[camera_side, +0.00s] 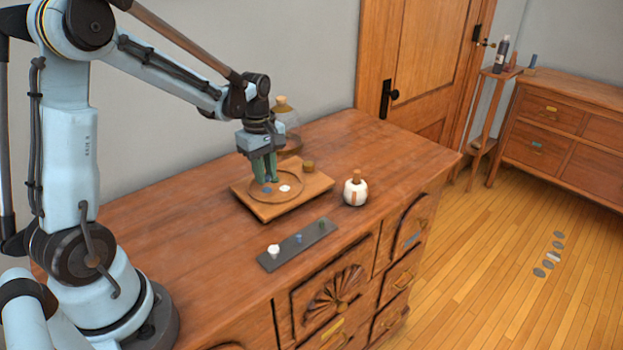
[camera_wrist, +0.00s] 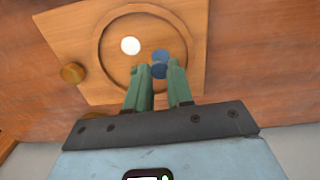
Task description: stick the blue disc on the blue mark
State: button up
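My gripper (camera_wrist: 158,70) points down over a square wooden board (camera_side: 312,184) on the dresser top. Its two green fingers are a little apart, with a small blue disc (camera_wrist: 158,72) between their tips. A second round blue patch, which looks like the blue mark (camera_wrist: 161,56), lies on the board right beside the disc in the wrist view. In the side view the blue mark (camera_side: 267,190) shows just below the fingertips. I cannot tell whether the disc touches the board. A white round spot (camera_side: 285,188) lies beside it, inside the ring groove; it also shows in the wrist view (camera_wrist: 130,45).
A wooden knob (camera_side: 308,167) stands on the board's corner. A glass jar with a cork (camera_side: 285,125) is behind the board. A dark strip (camera_side: 284,252) with small pieces lies in front. The dresser's right end is clear.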

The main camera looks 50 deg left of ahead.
jog(key=shift+r, duration=0.15)
jog(key=o, duration=0.6)
jog(key=shift+r, duration=2)
jog(key=shift+d, duration=0.1)
jog(key=shift+s+d+r+m, duration=0.1)
jog(key=shift+d+r+m, duration=0.15)
jog(key=shift+m, duration=0.05)
jog(key=s+d+r+m+t, duration=0.2)
jog(key=s+d+m+t, duration=0.1)
jog(key=d+m, duration=0.3)
jog(key=s+d+r+m+t, duration=0.1)
jog(key=s+d+m+t, duration=0.3)
jog(key=d+m, duration=0.3)
jog(key=s+m, duration=0.1)
jog(key=m, duration=0.3)
jog(key=shift+r+m, duration=0.3)
jog(key=shift+r, duration=0.1)
